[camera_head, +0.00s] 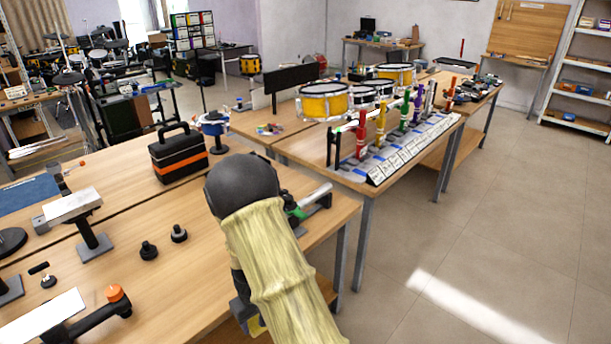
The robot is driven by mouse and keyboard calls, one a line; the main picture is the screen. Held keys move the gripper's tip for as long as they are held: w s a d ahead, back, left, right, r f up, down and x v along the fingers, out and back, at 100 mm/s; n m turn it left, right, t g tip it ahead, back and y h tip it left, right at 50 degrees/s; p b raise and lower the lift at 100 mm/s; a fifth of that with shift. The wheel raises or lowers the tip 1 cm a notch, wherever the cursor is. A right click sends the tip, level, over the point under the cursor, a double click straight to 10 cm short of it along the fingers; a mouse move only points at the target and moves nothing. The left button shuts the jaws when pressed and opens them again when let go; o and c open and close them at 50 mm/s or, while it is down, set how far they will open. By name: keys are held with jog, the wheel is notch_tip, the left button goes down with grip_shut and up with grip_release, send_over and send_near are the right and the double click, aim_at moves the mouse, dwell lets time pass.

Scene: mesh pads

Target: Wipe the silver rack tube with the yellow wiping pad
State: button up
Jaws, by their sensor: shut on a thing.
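A short silver tube (315,194), which looks like the rack tube, slants up on a dark stand near the right edge of the near workbench. A small green part shows at its lower left end, beside my arm. My arm, with a dark round joint and a pale yellow sleeve, fills the lower middle and covers the bench around that end. My gripper does not show clearly and seems hidden behind the arm. I cannot make out the yellow wiping pad. A small yellow patch (256,326) shows low beside the sleeve; I cannot tell what it is.
The near workbench (190,235) holds an orange-and-black toolbox (178,155), two black knobs (149,250), a metal block on a stand (72,206) and an orange-ended black tool (100,312). Another table behind carries drums (324,101) and coloured clamps. Open floor lies right.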

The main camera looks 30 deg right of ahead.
aim_at(258, 327)
jog(key=f, duration=0.2)
jog(key=w+f+m, duration=0.1)
jog(key=f, duration=0.2)
jog(key=w+f+m, duration=0.1)
jog(key=f, duration=0.1)
jog(key=shift+d+f, duration=0.15)
jog(key=shift+d, duration=0.05)
jog(key=shift+s, duration=0.1)
